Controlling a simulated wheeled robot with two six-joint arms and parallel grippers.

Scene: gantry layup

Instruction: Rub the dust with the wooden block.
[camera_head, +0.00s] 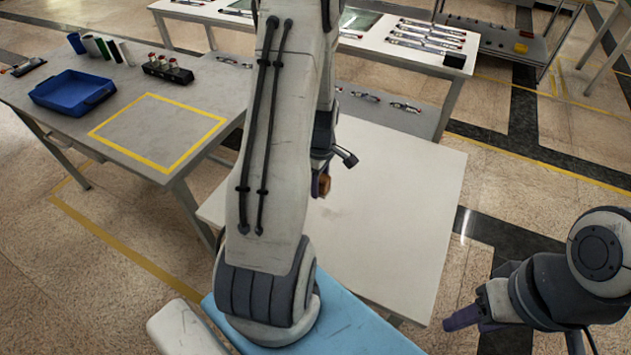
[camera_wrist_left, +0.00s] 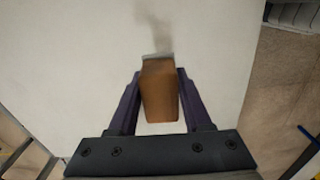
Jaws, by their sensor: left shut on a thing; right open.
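The wooden block (camera_wrist_left: 160,95) is brown with a pale grey edge at its far end. My left gripper (camera_wrist_left: 157,88) is shut on it, one purple finger on each side. In the head view the block (camera_head: 324,184) shows small beside the left gripper (camera_head: 318,182), over the white table (camera_head: 400,215). The dust (camera_wrist_left: 152,30) is a faint brownish smear on the white top, just beyond the block's far end in the wrist view. I cannot tell whether the block touches the top. My right gripper (camera_head: 465,318) is open and empty, off the table at the lower right.
A grey table (camera_head: 60,105) at the left holds a blue tray (camera_head: 72,92), several cylinders and a yellow taped rectangle (camera_head: 158,131). A bench (camera_head: 440,58) with rods stands behind. The white table top around the block is otherwise clear.

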